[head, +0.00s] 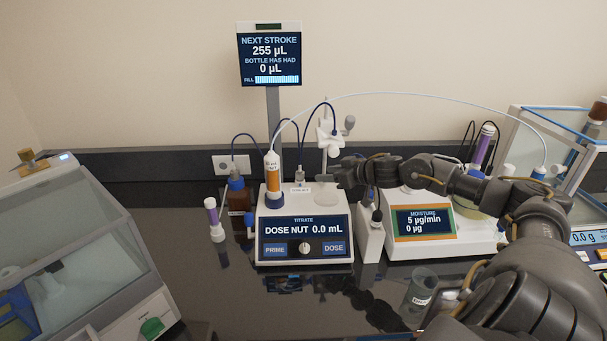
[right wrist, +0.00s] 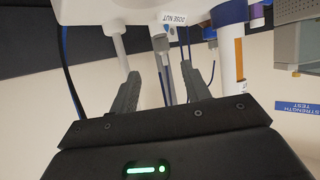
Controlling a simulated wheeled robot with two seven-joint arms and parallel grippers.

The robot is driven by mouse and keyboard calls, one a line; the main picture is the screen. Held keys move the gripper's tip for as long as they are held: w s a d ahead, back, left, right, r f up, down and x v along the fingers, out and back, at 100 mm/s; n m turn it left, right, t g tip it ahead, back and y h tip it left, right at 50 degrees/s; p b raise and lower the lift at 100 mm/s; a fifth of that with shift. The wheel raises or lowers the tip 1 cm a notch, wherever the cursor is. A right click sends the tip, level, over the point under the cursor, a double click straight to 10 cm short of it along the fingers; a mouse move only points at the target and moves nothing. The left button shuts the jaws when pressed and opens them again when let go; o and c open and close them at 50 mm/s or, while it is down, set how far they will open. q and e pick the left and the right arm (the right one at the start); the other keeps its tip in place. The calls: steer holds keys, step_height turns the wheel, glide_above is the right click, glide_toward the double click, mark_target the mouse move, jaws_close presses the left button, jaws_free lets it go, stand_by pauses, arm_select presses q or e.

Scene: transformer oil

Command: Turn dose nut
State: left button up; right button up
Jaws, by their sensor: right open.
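The white titrator (head: 304,208) stands mid-bench, its screen reading "DOSE NUT 0.0 mL". A "DOSE NUT" label (head: 300,190) is on its top, by a small grey upright nut (head: 300,174). My right gripper (head: 330,173) reaches in from the right, just right of the nut. In the right wrist view, the gripper (right wrist: 160,72) is open, and the grey nut (right wrist: 166,48) shows beyond and between the fingertips, below its label. I cannot tell whether they touch. My left gripper is not in view.
An orange-filled syringe (head: 273,178) stands on the titrator's left. A brown bottle (head: 238,196) stands left of it. The moisture meter (head: 424,222) is at right, beneath my right arm. A beaker (head: 421,287) stands in front. A tall display (head: 270,58) rises behind; a thin tube arches overhead.

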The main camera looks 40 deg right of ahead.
mark_target(303, 173)
steer(key=p+x, duration=0.1)
steer(key=x, duration=0.3)
steer(key=p+x, duration=0.1)
steer(key=x, duration=0.3)
steer(key=shift+w+a+r+p, duration=0.1)
steer(key=shift+a+p, duration=0.15)
steer(key=shift+p, duration=0.1)
steer(key=shift+w+a+f, duration=0.15)
steer(key=shift+w+f, duration=0.25)
steer(key=shift+w, duration=0.15)
steer(key=shift+c, duration=0.2)
steer(key=c, duration=0.9)
steer(key=shift+c, duration=0.2)
